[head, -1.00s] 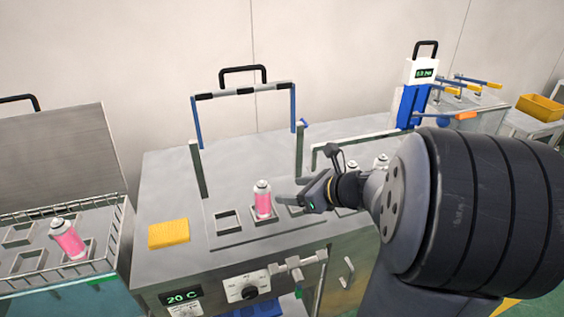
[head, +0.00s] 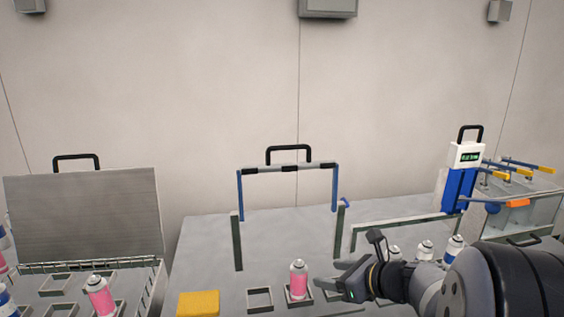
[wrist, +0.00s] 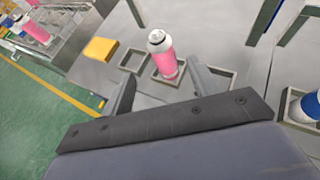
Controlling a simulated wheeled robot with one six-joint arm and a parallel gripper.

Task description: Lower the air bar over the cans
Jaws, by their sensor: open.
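The air bar (head: 289,168) is a black and grey crossbar on two blue arms, raised between two dark green posts, with a black handle (head: 289,150) above it. A pink can (head: 298,280) stands upright in a square holder on the bench below the bar. It also shows in the wrist view (wrist: 166,60). My gripper (head: 331,280) is open and empty, just right of this can and well below the bar. In the wrist view its fingers (wrist: 162,95) spread either side in front of the can, which stands apart beyond them.
An empty square holder (head: 260,299) and a yellow sponge-like block (head: 198,303) lie left of the can. At left is a wire basket with a tilted pink can (head: 100,296) and a raised lid (head: 84,214). A blue and white device (head: 463,177) stands at right.

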